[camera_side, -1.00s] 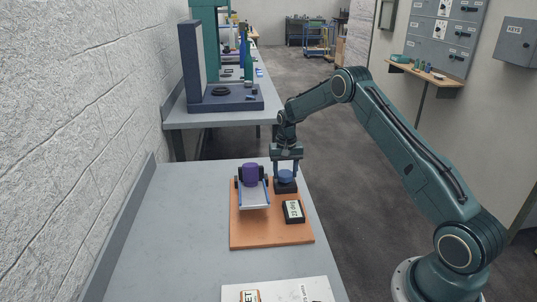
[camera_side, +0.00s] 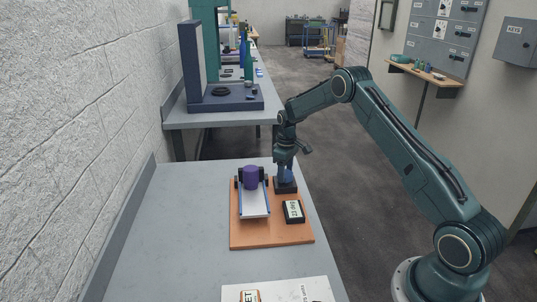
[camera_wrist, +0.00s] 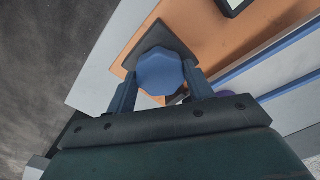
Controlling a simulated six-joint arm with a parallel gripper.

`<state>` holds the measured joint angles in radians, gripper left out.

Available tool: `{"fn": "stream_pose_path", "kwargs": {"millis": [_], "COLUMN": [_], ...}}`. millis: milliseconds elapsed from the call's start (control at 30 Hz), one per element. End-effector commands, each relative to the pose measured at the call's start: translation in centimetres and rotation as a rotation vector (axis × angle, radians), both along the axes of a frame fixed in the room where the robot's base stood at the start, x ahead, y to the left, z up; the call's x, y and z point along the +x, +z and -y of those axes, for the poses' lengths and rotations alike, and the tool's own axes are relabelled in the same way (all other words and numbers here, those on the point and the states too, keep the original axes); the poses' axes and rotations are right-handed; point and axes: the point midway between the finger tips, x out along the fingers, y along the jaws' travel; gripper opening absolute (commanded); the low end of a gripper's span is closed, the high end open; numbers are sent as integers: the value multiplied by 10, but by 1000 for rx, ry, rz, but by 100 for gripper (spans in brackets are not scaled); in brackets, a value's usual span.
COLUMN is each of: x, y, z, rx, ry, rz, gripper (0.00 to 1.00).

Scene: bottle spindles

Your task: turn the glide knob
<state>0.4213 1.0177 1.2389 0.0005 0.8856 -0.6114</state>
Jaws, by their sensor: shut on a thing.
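The glide knob (camera_wrist: 160,74) is a blue faceted knob on a dark square base (camera_side: 286,188) at the back right of an orange board (camera_side: 262,239). In the side view my gripper (camera_side: 286,176) points down over it and hides most of it. In the wrist view my gripper (camera_wrist: 162,88) has its two fingers shut on the knob, one on each side. A purple cylinder (camera_side: 251,173) stands to the left of the knob, at the back end of a pale ramp (camera_side: 254,206) with blue rails.
A small display box (camera_side: 293,212) sits on the board in front of the knob. A white sheet (camera_side: 285,292) lies at the table's front. The grey tabletop (camera_side: 185,230) left of the board is clear. A second bench (camera_side: 215,121) stands behind.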

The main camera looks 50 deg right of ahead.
Motion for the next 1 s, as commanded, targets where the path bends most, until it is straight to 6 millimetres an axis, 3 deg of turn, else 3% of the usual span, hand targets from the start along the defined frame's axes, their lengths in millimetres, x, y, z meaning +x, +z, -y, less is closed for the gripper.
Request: {"fn": "stream_pose_path", "kwargs": {"millis": [600,1000], "x": [1,2], "y": [1,1], "z": [0,0], "rx": [-2,-2], "ry": [581,829], "rz": [4,3], "gripper": [29,28]}}
